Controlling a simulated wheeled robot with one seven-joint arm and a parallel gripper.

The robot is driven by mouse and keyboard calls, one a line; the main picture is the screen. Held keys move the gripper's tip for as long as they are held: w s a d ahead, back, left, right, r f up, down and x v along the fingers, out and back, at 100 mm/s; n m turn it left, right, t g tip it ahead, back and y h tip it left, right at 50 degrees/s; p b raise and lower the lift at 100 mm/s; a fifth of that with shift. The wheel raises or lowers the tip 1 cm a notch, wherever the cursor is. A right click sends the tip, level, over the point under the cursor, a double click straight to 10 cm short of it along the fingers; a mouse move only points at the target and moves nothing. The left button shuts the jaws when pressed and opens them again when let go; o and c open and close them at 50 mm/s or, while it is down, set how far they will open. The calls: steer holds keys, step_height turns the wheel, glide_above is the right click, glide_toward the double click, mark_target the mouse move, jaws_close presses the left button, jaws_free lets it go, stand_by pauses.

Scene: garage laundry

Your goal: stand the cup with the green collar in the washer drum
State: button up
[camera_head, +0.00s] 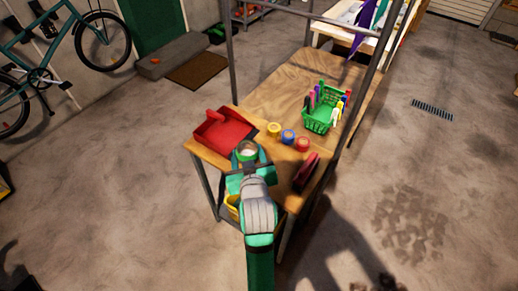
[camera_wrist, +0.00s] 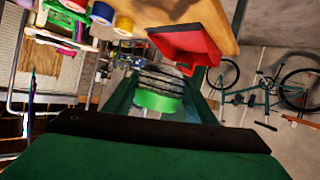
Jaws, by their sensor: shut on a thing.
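My gripper (camera_head: 247,156) is over the near end of the wooden workbench (camera_head: 271,99). It is shut on the cup with the green collar (camera_head: 247,150), which shows between the fingers. In the wrist view the cup (camera_wrist: 158,97) has a bright green band and a dark, ridged part beside it, between the two fingers (camera_wrist: 160,105). The gripper hides part of the cup and the bench edge. I cannot make out a washer drum in either view.
A red dustpan-like tray (camera_head: 222,131) lies left of the gripper. Yellow (camera_head: 274,129), blue (camera_head: 288,136) and red (camera_head: 302,144) rolls sit to the right, near a red object (camera_head: 306,172). A green basket (camera_head: 320,115) holds markers. Metal posts (camera_head: 228,55) rise from the bench. Floor is open at right.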

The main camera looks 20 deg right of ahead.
mark_target(251, 149)
steer(key=x, duration=0.3)
steer(key=d+x, duration=0.1)
steer(key=x, duration=0.2)
steer(key=shift+s+d+f, duration=0.1)
steer(key=shift+d+f, duration=0.05)
steer(key=shift+d, duration=0.05)
steer(key=w+f, duration=0.1)
steer(key=f, duration=0.1)
steer(key=w+d+f, duration=0.1)
steer(key=w+f, duration=0.1)
steer(key=w+d+f, duration=0.1)
steer(key=f, duration=0.1)
steer(key=shift+w, duration=0.4)
steer(key=shift+w+d+f, duration=0.1)
steer(key=shift+f, duration=1.55)
steer(key=o, duration=1)
steer(key=shift+f, duration=0.15)
